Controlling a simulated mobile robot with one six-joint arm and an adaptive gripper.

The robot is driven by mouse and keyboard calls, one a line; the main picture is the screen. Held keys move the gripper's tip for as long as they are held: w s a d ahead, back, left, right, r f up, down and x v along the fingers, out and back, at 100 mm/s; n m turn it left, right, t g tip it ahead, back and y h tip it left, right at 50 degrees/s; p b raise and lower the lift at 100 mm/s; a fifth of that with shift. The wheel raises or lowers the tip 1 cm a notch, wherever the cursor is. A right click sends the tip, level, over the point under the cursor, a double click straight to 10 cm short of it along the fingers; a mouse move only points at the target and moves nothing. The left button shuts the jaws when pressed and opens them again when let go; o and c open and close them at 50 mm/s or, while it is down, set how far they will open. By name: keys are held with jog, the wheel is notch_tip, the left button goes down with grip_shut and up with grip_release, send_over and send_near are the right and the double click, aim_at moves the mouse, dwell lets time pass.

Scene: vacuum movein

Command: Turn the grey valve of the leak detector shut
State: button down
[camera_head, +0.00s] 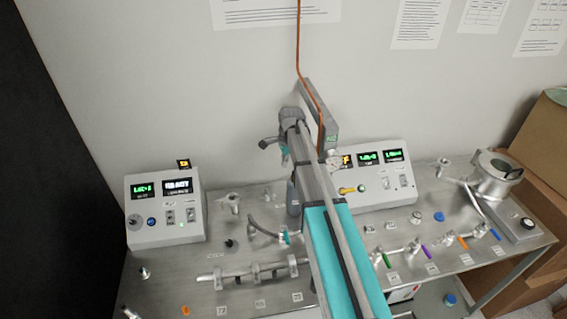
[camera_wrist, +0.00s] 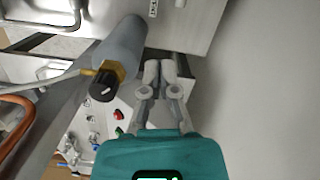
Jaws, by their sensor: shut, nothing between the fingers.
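My gripper (camera_head: 265,144) is at the far end of my arm, in front of the wall and above the steel bench. In the wrist view its fingers (camera_wrist: 165,65) are together and empty, held in the air close to the pale wall surface. I cannot tell for certain which part is the grey valve. A grey cylinder (camera_wrist: 122,45) with a yellow collar and a dark round end stands left of the fingers in the wrist view, apart from them. A grey instrument box (camera_head: 165,212) with lit displays is at the left. A second display box (camera_head: 380,170) is partly behind my arm.
A copper pipe (camera_head: 299,45) runs down the wall to a grey post (camera_head: 318,112) near my arm. Several small valves with coloured handles, one purple (camera_head: 426,252), line the bench's right side. A metal pipe (camera_head: 255,272) lies along the front. Cardboard boxes (camera_head: 540,200) stand at the right.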

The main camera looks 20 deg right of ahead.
aim_at(270, 193)
dwell(0.3)
jog(key=shift+s+a+f+m+b, duration=0.15)
jog(key=shift+s+a+f+b, duration=0.2)
jog(key=shift+a+f+b, duration=0.3)
jog(key=shift+s+a+f+m+b, duration=0.15)
jog(key=shift+s+a+f+b, duration=0.25)
jog(key=shift+a, duration=0.35)
jog(key=shift+f, duration=0.15)
jog(key=f+b, duration=0.6)
jog(key=a+f+b, duration=0.1)
jog(key=f+b, duration=0.2)
jog(key=shift+a+f+b, duration=0.1)
jog(key=shift+f+b, duration=0.15)
jog(key=shift+b, duration=0.15)
jog(key=shift+f, duration=0.1)
dwell(0.4)
